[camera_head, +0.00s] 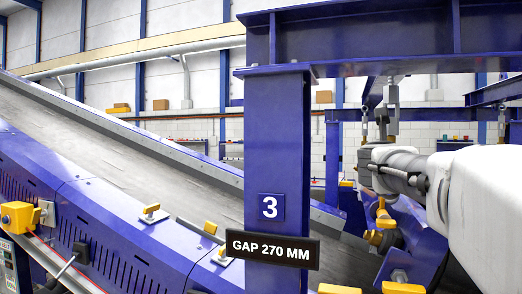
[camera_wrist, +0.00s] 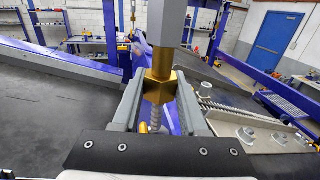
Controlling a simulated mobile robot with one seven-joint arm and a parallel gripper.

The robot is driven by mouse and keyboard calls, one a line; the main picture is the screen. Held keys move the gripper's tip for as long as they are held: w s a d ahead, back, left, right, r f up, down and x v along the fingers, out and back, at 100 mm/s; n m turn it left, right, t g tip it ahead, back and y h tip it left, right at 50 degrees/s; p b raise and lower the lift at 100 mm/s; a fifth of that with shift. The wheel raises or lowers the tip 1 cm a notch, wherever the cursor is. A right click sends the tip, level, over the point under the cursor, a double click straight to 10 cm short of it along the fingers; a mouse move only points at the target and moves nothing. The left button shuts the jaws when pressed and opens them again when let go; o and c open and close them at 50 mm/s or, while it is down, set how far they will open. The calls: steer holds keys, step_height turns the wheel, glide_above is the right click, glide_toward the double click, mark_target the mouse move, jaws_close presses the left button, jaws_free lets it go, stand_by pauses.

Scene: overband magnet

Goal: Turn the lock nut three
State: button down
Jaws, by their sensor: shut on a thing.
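The lock nut (camera_wrist: 159,92) is a brass-coloured hexagonal nut on a vertical threaded rod (camera_wrist: 156,119) in the wrist view. A brass collar and a grey sleeve (camera_wrist: 166,22) stand above it. My gripper (camera_wrist: 160,88) is shut on the nut, with one grey finger on each side. In the head view my gripper (camera_head: 372,165) reaches in from the right at a hanging rod (camera_head: 389,118), behind and right of the blue post (camera_head: 278,150) marked 3. The nut is hidden by my gripper there.
A sign (camera_head: 272,248) reading "GAP 270 MM" is on the post. A sloping conveyor belt (camera_head: 110,165) runs down from the left. Blue beams (camera_head: 390,35) cross overhead. In the wrist view a bolted grey bracket (camera_wrist: 250,133) lies close to the right of my fingers.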

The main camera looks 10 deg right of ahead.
steer(key=shift+m+g+h, duration=1.4)
steer(key=shift+g+h, duration=0.2)
steer(key=shift+m+g+h+p, duration=0.3)
steer(key=shift+m+g+h, duration=0.1)
steer(key=shift+g, duration=0.1)
steer(key=c, duration=0.8)
jaws_free()
steer(key=shift+r, duration=0.1)
steer(key=shift+c, duration=0.2)
steer(key=o, duration=0.5)
